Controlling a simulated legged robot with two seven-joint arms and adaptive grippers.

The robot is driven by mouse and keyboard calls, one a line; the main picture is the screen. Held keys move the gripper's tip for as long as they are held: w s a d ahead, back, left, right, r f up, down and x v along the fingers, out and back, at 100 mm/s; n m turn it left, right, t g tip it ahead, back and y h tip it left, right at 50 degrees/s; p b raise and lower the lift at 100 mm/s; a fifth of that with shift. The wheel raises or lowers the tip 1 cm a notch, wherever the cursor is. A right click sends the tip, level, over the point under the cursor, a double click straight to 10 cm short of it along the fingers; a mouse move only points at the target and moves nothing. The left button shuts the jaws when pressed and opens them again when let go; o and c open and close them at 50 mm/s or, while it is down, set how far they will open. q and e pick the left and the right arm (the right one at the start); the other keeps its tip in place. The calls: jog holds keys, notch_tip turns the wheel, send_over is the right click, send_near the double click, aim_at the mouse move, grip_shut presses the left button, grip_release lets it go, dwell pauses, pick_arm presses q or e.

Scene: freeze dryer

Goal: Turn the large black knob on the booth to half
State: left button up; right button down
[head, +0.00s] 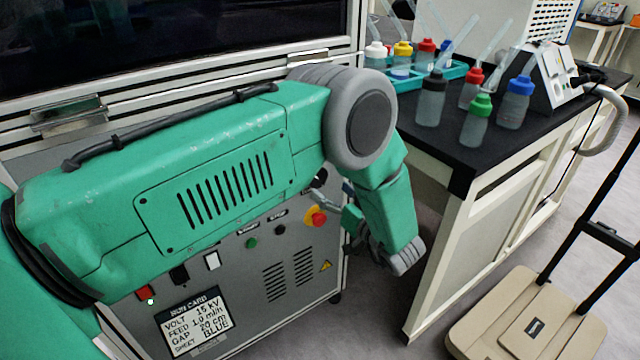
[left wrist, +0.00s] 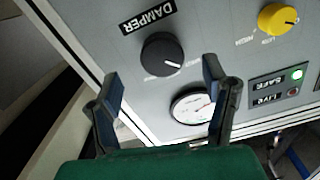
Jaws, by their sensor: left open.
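The large black knob (left wrist: 161,55) is on the grey panel under the label DAMPER in the left wrist view. Its white pointer mark faces the lower right of that picture. My left gripper (left wrist: 163,74) is open, its two blue-padded fingers spread either side of the knob's lower part in the picture. The fingers look apart from the knob; the exact gap in depth cannot be told. In the head view my left gripper (head: 345,212) is partly hidden by my arm, near the right edge of the booth front (head: 290,262). My right gripper is not in view.
A round gauge (left wrist: 190,106) sits below the knob, partly behind a finger. A yellow knob (left wrist: 277,17) and SAFE/LIVE lights (left wrist: 296,75) are to the right. A red emergency button (head: 318,218) is near the gripper. A black-topped bench (head: 450,150) with bottles stands right.

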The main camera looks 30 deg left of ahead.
aim_at(319, 181)
pick_arm(q)
jog(key=b+x, duration=0.1)
jog(key=x, duration=0.4)
jog(key=shift+w+a, duration=0.1)
jog(key=shift+a, duration=0.3)
jog(key=c, duration=1.2)
